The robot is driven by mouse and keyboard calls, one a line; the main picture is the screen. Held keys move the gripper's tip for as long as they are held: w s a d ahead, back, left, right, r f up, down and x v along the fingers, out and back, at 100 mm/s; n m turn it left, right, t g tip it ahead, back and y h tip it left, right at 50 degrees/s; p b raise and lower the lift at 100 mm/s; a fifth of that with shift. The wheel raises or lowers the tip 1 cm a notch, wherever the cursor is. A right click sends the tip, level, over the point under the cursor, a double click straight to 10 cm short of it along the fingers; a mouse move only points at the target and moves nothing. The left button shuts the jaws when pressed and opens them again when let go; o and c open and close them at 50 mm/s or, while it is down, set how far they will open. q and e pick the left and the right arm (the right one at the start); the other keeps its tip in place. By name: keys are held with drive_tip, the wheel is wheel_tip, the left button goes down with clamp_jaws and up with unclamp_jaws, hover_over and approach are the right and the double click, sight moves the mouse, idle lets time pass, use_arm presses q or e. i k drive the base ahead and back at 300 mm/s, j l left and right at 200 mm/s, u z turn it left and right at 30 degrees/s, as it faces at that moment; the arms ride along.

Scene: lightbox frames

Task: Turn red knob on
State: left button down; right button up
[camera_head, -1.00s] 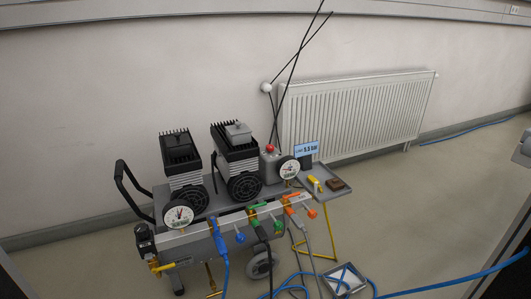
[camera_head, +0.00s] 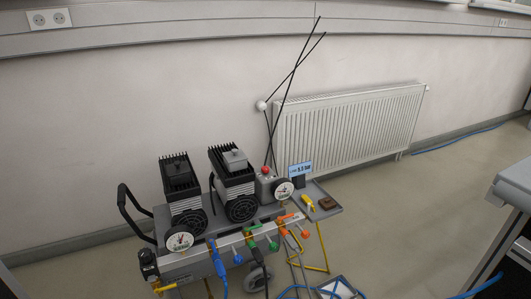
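The red knob (camera_head: 264,170) is small and round and sits on top of a grey box (camera_head: 267,187) on the compressor unit. I cannot tell from its look which way it is turned. Two black motor blocks with cooling fins stand to its left, the nearer one (camera_head: 233,183) close by. A round white gauge (camera_head: 284,189) is just to the right of the box and slightly lower. Neither of my grippers is in view.
A blue-lettered sign (camera_head: 300,169) and a small grey tray (camera_head: 328,212) are right of the knob. Coloured valves and blue hoses (camera_head: 295,290) are in front. A grey workbench (camera_head: 512,180) stands at the right. Floor between is open.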

sight(264, 169)
drive_tip(key=i+l+u, duration=0.35)
drive_tip(key=i, duration=0.2)
drive_tip(key=i+l+u, duration=0.35)
drive_tip(key=i+l, duration=0.2)
